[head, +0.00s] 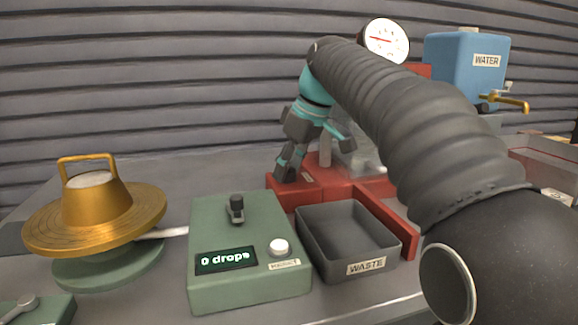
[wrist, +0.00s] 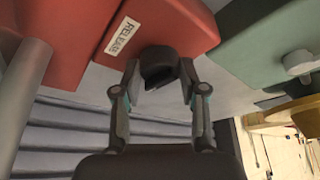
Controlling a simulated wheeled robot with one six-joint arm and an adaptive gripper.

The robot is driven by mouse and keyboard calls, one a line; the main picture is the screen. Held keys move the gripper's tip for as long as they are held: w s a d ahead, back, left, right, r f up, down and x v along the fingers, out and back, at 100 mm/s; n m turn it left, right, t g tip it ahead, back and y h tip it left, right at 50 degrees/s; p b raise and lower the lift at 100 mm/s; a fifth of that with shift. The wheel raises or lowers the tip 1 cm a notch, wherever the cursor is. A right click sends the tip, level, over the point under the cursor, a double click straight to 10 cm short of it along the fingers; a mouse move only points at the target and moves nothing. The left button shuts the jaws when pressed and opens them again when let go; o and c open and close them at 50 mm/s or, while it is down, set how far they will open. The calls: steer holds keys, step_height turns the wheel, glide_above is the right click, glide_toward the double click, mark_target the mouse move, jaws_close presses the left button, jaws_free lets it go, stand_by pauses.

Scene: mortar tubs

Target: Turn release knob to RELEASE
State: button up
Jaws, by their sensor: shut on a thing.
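The release knob (wrist: 157,66) is dark and sits on a red base beside a white RELEASE label (wrist: 122,36) in the wrist view. My gripper (wrist: 160,82) is shut on the knob, with one finger on each side of it. In the head view my gripper (head: 284,172) is at the front left part of the red machine (head: 337,193), and the knob is hidden there behind the fingers. The knob's exact turn angle is hard to tell.
A grey WASTE bin (head: 352,268) stands right in front of the red base. A green box (head: 243,285) reading "0 drops" is to its left. A brass flow table (head: 95,215) is at far left. A blue WATER tank (head: 465,65) and a dial gauge (head: 386,41) are behind.

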steer(key=m+t+h, duration=0.1)
steer(key=m, duration=0.3)
steer(key=shift+s+a, duration=0.1)
steer(key=m+h, duration=0.1)
steer(key=m, duration=0.3)
steer(key=shift+a+t+h, duration=0.1)
steer(key=shift+t+h, duration=0.2)
steer(key=shift+h, duration=0.1)
steer(key=m, duration=0.2)
steer(key=m+h, duration=0.1)
steer(key=m, duration=0.2)
steer(key=shift+a+h, duration=0.1)
steer(key=shift+h, duration=0.2)
steer(key=shift+m+h, duration=0.7)
steer(key=shift+m, duration=1.2)
steer(key=o, duration=1.1)
steer(key=shift+o, duration=0.2)
